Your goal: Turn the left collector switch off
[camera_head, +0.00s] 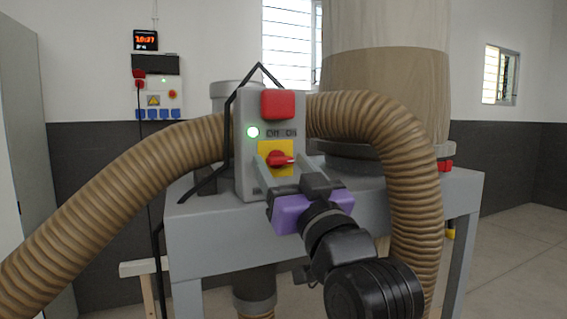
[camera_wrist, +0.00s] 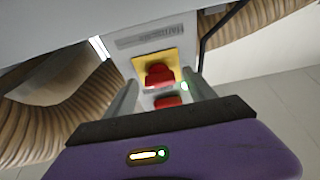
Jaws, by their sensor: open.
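The left collector's grey switch box (camera_head: 247,163) stands on the grey machine frame. On its front, a red rotary switch (camera_head: 279,159) sits on a yellow plate (camera_head: 268,146); a lit green lamp (camera_head: 253,132) and a red button (camera_head: 278,104) are above it. My gripper (camera_head: 281,170) is open in front of the box, its two fingers on either side of the rotary switch. In the wrist view the red switch (camera_wrist: 159,74) lies between the fingertips, with the yellow plate (camera_wrist: 172,56) behind it. I cannot tell whether the fingers touch it.
Thick ribbed brown hoses (camera_head: 120,185) arch left and right (camera_head: 412,170) of the box. A tall collector bag (camera_head: 385,85) rises behind. A black cable (camera_head: 229,125) loops beside the box. A wall panel (camera_head: 158,100) hangs at the back left. Floor is clear at right.

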